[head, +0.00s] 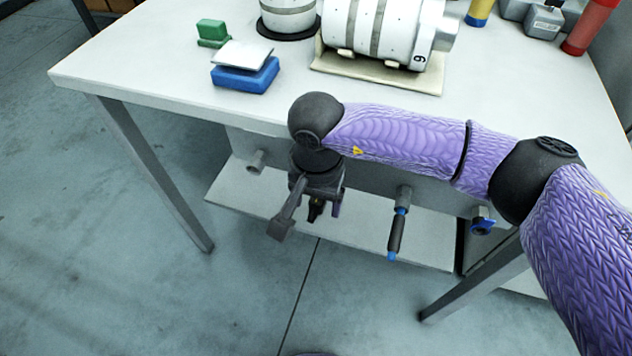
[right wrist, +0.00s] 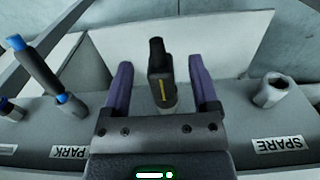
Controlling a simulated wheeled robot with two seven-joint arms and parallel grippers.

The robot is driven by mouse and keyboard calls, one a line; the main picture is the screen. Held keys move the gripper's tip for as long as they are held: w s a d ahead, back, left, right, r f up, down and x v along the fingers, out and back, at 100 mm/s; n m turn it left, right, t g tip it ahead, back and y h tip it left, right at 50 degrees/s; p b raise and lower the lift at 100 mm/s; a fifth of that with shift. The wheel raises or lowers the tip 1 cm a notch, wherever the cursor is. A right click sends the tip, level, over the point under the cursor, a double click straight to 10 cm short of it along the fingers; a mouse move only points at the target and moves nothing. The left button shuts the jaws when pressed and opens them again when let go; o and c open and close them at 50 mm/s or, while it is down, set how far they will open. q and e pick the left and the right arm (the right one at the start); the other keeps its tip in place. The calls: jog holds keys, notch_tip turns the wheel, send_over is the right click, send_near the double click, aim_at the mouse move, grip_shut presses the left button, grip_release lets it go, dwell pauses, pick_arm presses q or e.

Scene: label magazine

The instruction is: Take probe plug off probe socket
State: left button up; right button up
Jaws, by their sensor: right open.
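The probe plug (right wrist: 159,68) is a black piece with a yellow mark. It stands between the two spread fingers of my right gripper (right wrist: 160,84), with gaps on both sides. A pale grey piece of the probe socket (right wrist: 166,101) shows at its near end; the plug appears seated on it. In the head view my right gripper (head: 318,206) hangs in front of the bench's lower panel, open, with the dark plug (head: 315,213) partly visible under it. The socket is hidden there. My left gripper is in neither view.
An empty grey socket (right wrist: 270,91) sits by the SPARE label (right wrist: 279,145). A black and blue plug (head: 397,235) stands on the PARK side. A blue-ended fitting (head: 483,222) is further right. The bench top (head: 140,70) holds blocks and a white cylinder (head: 385,28).

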jog(key=shift+f, duration=0.15)
grip_shut()
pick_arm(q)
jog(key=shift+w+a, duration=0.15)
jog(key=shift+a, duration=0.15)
pick_arm(e)
jog(key=shift+s, duration=0.15)
jog(key=shift+s+a+p, duration=0.2)
jog(key=shift+s+p, duration=0.25)
jog(key=shift+s, duration=0.05)
jog(key=shift+s+a, duration=0.15)
jog(key=shift+s, duration=0.3)
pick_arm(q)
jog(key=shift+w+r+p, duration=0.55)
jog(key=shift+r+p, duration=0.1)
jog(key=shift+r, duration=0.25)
pick_arm(e)
jog(key=shift+s+a, duration=0.2)
jog(key=shift+s, duration=0.4)
jog(key=shift+s+a, duration=0.2)
jog(key=shift+s, duration=0.35)
